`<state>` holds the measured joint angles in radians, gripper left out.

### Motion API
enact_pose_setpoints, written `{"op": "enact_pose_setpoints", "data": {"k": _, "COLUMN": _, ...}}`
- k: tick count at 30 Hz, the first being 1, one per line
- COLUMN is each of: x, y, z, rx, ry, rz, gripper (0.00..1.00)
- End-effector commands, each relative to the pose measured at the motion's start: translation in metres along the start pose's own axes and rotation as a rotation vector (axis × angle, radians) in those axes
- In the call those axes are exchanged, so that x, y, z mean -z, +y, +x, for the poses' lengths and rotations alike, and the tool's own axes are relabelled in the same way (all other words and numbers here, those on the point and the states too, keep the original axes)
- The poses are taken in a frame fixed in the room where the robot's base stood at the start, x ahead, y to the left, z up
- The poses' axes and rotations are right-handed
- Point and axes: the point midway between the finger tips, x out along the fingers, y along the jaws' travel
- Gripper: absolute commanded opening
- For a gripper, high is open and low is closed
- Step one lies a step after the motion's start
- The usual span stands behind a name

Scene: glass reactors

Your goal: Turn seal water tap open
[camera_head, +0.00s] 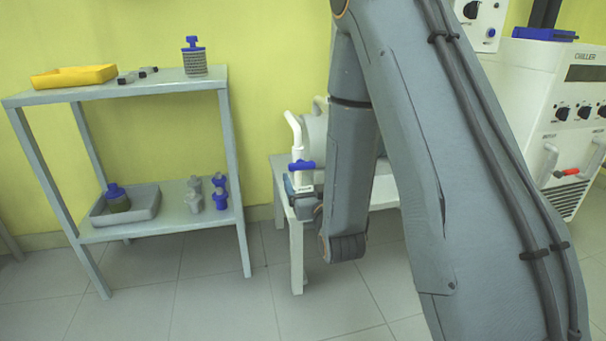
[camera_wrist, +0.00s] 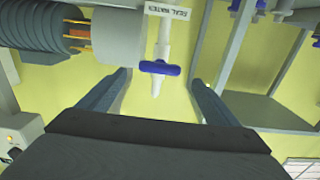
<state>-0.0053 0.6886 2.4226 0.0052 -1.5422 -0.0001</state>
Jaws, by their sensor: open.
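The seal water tap (camera_wrist: 164,40) is a white pipe with a blue handle (camera_wrist: 160,68) in the wrist view, by a white label reading SEAL WATER (camera_wrist: 168,11). The handle lies crosswise to the pipe. My gripper (camera_wrist: 160,80) is open, one finger on each side of the handle, with a visible gap to both. In the head view the white tap pipe (camera_head: 296,132) and blue handle (camera_head: 301,165) stand just left of my arm. My gripper shows there (camera_head: 291,187) just below the handle, partly hidden by my wrist.
A grey cylinder (camera_head: 315,135) lies behind the tap on a low white table (camera_head: 297,255). A grey two-tier shelf (camera_head: 150,88) with a yellow tray (camera_head: 74,76) and blue-topped bottle (camera_head: 194,62) stands left. A chiller (camera_head: 560,75) stands right. Floor between shelf and table is clear.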

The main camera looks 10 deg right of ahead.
Motion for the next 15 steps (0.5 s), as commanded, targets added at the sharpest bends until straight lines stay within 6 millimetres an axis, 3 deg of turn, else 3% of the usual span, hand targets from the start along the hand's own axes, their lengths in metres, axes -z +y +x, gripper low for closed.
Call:
{"op": "enact_pose_setpoints", "data": {"k": 9, "x": -0.001, "y": 0.0, "z": 0.048, "rx": 0.0, "ry": 0.001, "rz": 0.0, "gripper": 0.84}}
{"op": "enact_pose_setpoints", "data": {"k": 15, "x": 0.0, "y": 0.0, "z": 0.06, "rx": 0.0, "ry": 0.0, "rz": 0.0, "gripper": 0.84}}
